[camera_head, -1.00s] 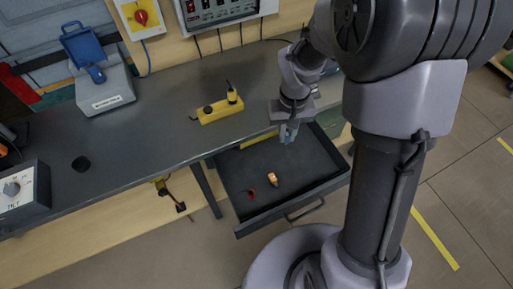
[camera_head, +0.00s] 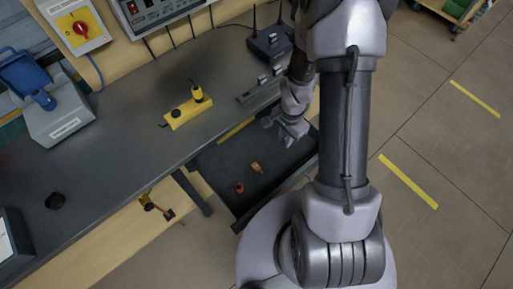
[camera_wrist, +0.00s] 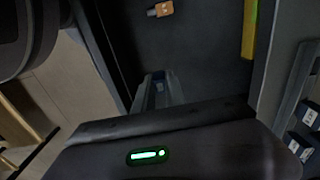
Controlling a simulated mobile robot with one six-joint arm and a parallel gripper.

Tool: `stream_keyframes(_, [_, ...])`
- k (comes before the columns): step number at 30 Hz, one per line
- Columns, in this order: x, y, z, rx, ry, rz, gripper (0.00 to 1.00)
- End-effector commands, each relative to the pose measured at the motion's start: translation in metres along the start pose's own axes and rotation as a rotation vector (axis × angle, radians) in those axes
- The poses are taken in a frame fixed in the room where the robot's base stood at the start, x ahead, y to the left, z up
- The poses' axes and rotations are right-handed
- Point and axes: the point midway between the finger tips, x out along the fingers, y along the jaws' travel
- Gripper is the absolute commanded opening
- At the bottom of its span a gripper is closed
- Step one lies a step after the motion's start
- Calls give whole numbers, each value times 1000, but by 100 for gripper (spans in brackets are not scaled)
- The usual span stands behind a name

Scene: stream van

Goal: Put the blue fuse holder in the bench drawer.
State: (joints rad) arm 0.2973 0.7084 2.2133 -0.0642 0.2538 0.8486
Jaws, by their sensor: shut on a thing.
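The bench drawer (camera_head: 222,158) is pulled open below the bench, with a dark inside. My gripper (camera_head: 289,139) is over the right part of the drawer, pointing down. In the wrist view my gripper (camera_wrist: 157,98) is shut on a small bluish piece, the blue fuse holder (camera_wrist: 159,87), mostly hidden between the fingers. The dark drawer floor (camera_wrist: 205,50) lies beneath it. I cannot tell whether the holder touches the floor.
In the drawer lie an orange-brown piece (camera_head: 256,167) and a red piece (camera_head: 239,188). A yellow strip (camera_head: 237,130) runs along its back. On the bench stand a yellow block (camera_head: 186,113) and a blue-and-grey device (camera_head: 55,112).

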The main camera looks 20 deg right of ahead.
Motion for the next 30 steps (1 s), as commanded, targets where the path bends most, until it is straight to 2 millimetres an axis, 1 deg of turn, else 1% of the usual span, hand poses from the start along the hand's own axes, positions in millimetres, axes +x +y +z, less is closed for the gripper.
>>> stream_keyframes(1, [17,2,0,14,-3,3,0])
stream_keyframes(3, [38,2,0,19,-2,3,0])
stream_keyframes(6, [56,2,0,17,-1,2,0])
stream_keyframes(10, [73,2,0,15,-1,1,0])
stream_keyframes(12, [88,2,0,14,-1,2,0])
stream_keyframes(14, [98,2,0,14,-1,2,0])
stream_keyframes(20, [96,1,0,14,0,0,0])
stream_keyframes(24, [100,1,0,13,0,0,0])
stream_keyframes(25, [100,1,0,13,0,0,19])
stream_keyframes(27, [99,1,0,13,0,0,33])
stream_keyframes(28, [99,1,0,13,0,0,37])
stream_keyframes(30, [99,1,0,13,0,0,37])
